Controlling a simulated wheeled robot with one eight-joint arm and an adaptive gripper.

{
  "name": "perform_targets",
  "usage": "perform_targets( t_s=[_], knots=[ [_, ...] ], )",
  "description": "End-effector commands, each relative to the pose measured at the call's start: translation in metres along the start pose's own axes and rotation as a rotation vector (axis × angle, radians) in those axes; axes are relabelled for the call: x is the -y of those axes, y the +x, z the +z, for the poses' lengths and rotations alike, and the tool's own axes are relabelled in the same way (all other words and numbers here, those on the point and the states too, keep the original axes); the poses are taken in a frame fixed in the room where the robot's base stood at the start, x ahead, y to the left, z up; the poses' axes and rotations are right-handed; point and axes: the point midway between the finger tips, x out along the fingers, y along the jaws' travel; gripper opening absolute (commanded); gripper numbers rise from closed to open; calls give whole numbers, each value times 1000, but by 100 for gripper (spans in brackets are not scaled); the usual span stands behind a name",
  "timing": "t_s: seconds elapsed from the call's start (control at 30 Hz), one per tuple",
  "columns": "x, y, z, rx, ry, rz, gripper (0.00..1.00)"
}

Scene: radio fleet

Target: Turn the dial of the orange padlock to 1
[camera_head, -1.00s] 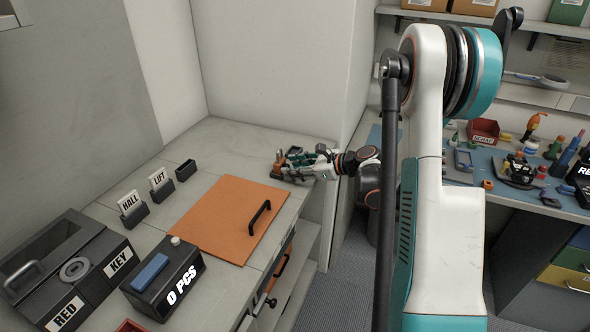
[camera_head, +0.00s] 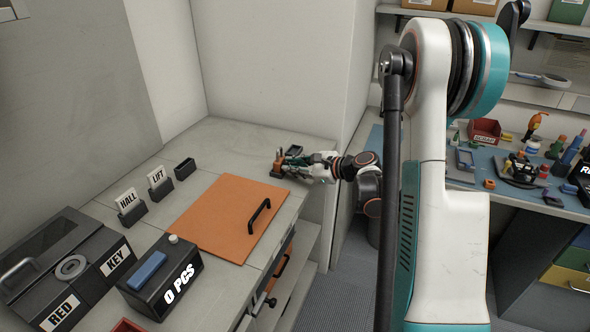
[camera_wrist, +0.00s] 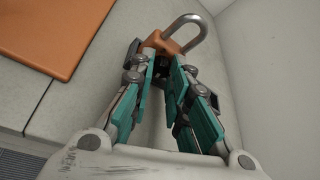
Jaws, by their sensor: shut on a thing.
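The orange padlock (camera_wrist: 163,43) with its grey shackle (camera_wrist: 192,22) shows at the top of the wrist view, just past my fingertips. In the head view the padlock (camera_head: 278,164) is small, at the far right end of the counter against the wall. My gripper (camera_head: 290,164) reaches it from the right. In the wrist view the fingers of my gripper (camera_wrist: 160,62) are closed together at the padlock's near face. The dial and its numbers are hidden between the fingers, so I cannot read its setting.
An orange panel with a black handle (camera_head: 230,218) lies on the counter left of my gripper. A small dark tray (camera_head: 294,150) is just behind the gripper. HALL and LIFT card holders (camera_head: 160,187) stand further left. The wall is close behind.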

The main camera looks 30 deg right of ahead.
Motion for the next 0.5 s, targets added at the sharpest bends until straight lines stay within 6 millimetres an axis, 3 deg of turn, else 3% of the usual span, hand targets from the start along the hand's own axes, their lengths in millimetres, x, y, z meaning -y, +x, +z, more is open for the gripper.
perform_targets(
  t_s=[0.2, 0.5],
  knots=[
    [-2, 0, -1, -1, -102, -41, 0],
    [-1, 0, 0, -2, -107, -43, 0]
  ],
)
